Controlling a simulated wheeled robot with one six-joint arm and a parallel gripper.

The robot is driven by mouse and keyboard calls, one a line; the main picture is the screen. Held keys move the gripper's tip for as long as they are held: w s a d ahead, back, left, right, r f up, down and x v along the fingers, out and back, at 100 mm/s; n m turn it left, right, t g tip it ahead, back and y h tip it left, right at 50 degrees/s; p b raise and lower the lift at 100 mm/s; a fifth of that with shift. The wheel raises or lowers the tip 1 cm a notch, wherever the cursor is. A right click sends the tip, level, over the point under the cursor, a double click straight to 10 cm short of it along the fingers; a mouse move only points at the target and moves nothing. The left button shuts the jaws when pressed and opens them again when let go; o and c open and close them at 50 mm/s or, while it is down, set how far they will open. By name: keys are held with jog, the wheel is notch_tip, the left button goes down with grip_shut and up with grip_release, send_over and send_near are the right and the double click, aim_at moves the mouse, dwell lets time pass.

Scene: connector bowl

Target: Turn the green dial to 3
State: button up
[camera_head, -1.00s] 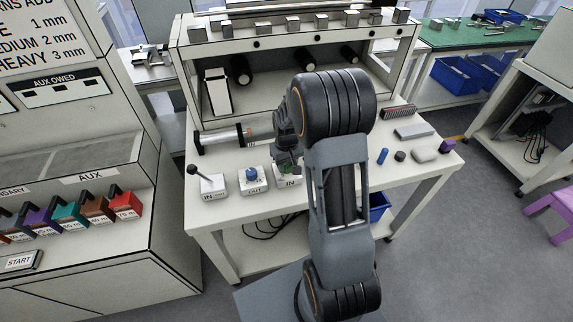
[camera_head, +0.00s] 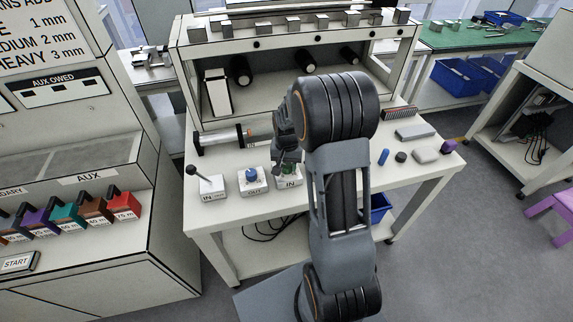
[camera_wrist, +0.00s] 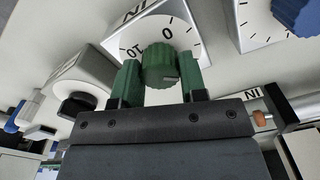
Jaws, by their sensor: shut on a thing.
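The green dial (camera_wrist: 161,62) is a ribbed knob on a white box with a printed face (camera_wrist: 190,36). In the wrist view, "0" and "10" are readable on that face; a "3" cannot be made out. A small pale mark shows on the dial's gripper side. My gripper (camera_wrist: 163,82) is shut on the dial, with a green finger at each side. In the head view, the green dial (camera_head: 289,169) shows in part below my gripper (camera_head: 287,163), on a box marked IN.
A box with a blue knob (camera_head: 251,173), marked OUT, stands close to the left. Further left is a box with a black-knobbed lever (camera_head: 193,172). A cylinder (camera_head: 220,140) lies behind. Small parts, including a blue cylinder (camera_head: 383,156), lie to the right.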

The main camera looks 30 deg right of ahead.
aim_at(287, 165)
dwell(0.4)
jog(key=o, duration=0.9)
jog(key=shift+o, duration=0.2)
notch_tip(287, 165, up, 14)
jog(key=shift+f, duration=0.1)
